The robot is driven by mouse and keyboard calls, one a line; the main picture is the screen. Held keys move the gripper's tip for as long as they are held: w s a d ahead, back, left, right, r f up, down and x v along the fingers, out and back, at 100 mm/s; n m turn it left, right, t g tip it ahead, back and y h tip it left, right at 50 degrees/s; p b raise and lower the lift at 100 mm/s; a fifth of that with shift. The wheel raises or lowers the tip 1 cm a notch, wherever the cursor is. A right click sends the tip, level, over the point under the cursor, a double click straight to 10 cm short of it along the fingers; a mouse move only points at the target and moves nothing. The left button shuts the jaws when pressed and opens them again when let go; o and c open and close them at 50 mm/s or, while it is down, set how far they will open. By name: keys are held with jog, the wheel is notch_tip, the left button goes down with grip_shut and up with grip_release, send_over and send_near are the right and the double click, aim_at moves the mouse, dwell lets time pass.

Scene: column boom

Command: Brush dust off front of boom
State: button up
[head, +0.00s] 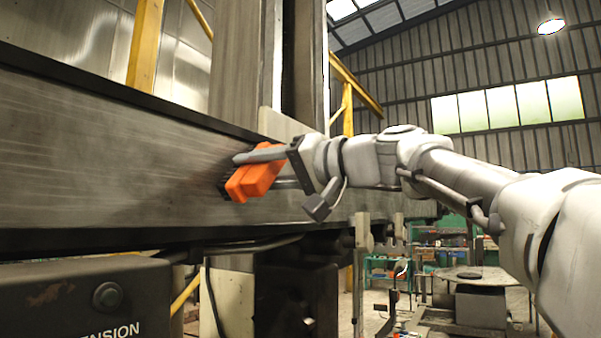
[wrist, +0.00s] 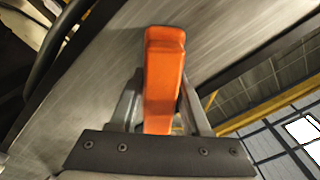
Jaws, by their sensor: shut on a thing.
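The boom (head: 110,165) is a long grey metal beam running across the head view, its front face streaked and brushed-looking. My gripper (head: 262,170) is shut on an orange brush (head: 250,182) at the boom's front face, right of the picture's middle-left. Dark bristles show on the brush's left side, at the face; they look to be against it, but exact contact is hard to tell. In the wrist view the orange brush (wrist: 164,75) stands between the two fingers, with the boom's grey face (wrist: 235,45) behind it. A darker patch lies on the face left of the brush.
A dark box (head: 85,300) with a round knob sits below the boom at lower left. Cables (head: 225,248) hang under the boom. Yellow rails (head: 352,90) stand behind it.

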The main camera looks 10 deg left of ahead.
jog(key=w+d+p, duration=0.4)
jog(key=w+p, duration=0.2)
jog(key=w, duration=0.3)
jog(key=w+d+p, duration=0.4)
jog(key=w+p, duration=0.2)
jog(key=w, duration=0.4)
jog(key=shift+w, duration=0.3)
dwell(1.2)
jog(key=shift+d+f, duration=0.1)
jog(key=shift+b+v, duration=1.3)
jog(key=shift+v, duration=1.6)
jog(key=shift+d, duration=0.1)
jog(key=shift+b+v, duration=0.45)
jog(key=shift+v, duration=0.95)
